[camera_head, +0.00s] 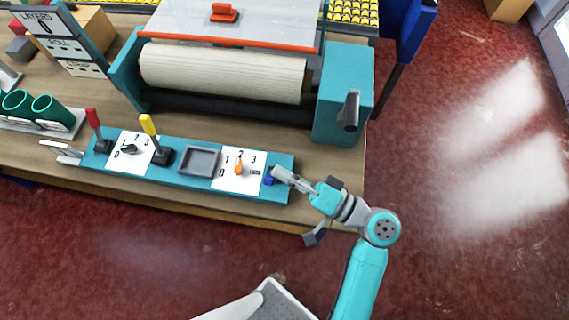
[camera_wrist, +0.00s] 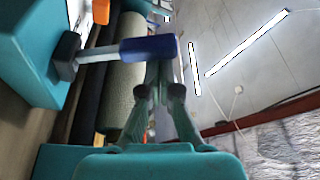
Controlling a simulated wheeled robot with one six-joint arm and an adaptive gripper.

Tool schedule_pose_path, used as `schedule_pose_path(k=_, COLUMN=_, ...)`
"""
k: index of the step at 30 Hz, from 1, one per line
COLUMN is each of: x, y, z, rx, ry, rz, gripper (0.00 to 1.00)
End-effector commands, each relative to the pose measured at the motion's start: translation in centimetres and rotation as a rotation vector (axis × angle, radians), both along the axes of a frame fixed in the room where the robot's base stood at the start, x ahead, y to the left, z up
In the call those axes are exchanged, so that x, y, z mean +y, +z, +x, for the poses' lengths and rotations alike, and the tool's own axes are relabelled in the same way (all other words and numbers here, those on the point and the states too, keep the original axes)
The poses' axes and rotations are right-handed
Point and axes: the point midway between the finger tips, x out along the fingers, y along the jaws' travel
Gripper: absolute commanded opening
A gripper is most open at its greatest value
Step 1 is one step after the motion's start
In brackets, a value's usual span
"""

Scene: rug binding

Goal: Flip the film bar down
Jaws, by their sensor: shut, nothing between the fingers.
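A lever with a blue grip (camera_wrist: 150,49) juts from a black pivot (camera_wrist: 66,56) on the teal panel in the wrist view. A bit of its blue shows in the head view (camera_head: 269,177) at the panel's right end, mostly hidden by my gripper. No part is labelled film bar; this lever is the one closest to me. My gripper (camera_head: 279,174) is shut and empty, beside the lever. In the wrist view its fingertips (camera_wrist: 162,72) come together close to the grip's end; I cannot tell whether they touch.
The teal control panel (camera_head: 284,163) also carries a red lever (camera_head: 93,117), a yellow lever (camera_head: 147,124), a grey tray (camera_head: 201,148) and an orange knob (camera_head: 239,167). Behind it is a cream roll (camera_head: 222,72). A dark handle (camera_head: 348,110) sits on the teal side box. The red floor at right is clear.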

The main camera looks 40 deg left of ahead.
Motion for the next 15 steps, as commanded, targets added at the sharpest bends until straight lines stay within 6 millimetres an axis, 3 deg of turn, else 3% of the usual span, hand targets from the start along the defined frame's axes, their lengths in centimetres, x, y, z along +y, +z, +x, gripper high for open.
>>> schedule_pose_path(k=10, x=2.2, y=2.0, z=2.3, rx=-0.003, ry=-0.002, rz=-0.001, gripper=0.0)
schedule_pose_path(k=15, x=-0.4, y=1.5, z=3.1, rx=0.001, ry=-0.009, rz=-0.001, gripper=0.0)
